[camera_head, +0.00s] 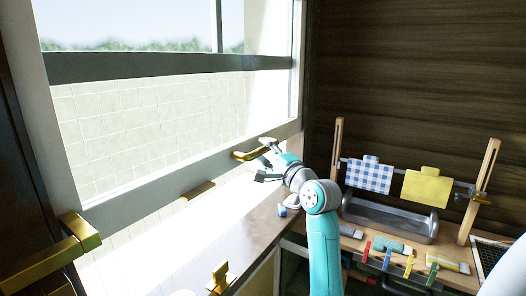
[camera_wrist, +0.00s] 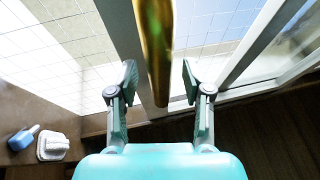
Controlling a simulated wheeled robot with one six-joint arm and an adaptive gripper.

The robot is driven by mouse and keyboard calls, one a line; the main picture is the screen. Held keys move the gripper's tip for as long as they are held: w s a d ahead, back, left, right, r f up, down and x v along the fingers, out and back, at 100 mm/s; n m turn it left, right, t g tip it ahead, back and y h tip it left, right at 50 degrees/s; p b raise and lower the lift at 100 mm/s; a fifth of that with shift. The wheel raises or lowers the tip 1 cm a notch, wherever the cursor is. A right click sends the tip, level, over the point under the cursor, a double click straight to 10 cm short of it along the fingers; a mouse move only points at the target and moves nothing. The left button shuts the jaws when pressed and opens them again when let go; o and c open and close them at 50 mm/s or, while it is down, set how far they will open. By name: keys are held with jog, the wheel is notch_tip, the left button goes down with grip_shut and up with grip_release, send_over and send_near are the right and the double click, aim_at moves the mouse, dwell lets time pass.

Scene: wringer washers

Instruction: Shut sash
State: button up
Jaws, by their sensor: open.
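The window sash (camera_head: 165,187) is a pale framed pane whose bottom rail sits above the sill, with a bright gap beneath it. A brass handle (camera_head: 249,154) is fixed to this rail toward its right end. My gripper (camera_head: 267,161) is open at the right end of the handle. In the wrist view, the brass handle (camera_wrist: 157,45) runs down between the two spread fingers of my gripper (camera_wrist: 159,80), with space visible on both sides. I cannot tell whether a finger touches it.
A glossy sill counter (camera_head: 225,250) runs below the window, with a brass latch (camera_head: 220,278) on it. At right, a wooden rack holds a blue checked cloth (camera_head: 367,175) and a yellow cloth (camera_head: 427,188) above a metal tray (camera_head: 390,219). Coloured pegs stand in front.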

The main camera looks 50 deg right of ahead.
jog(key=shift+w+d+r, duration=0.1)
jog(key=shift+w+d, duration=0.05)
jog(key=shift+w, duration=0.45)
grip_shut()
notch_tip(320, 180, down, 22)
jog(key=shift+f, duration=0.2)
grip_release()
jog(key=shift+r, duration=0.15)
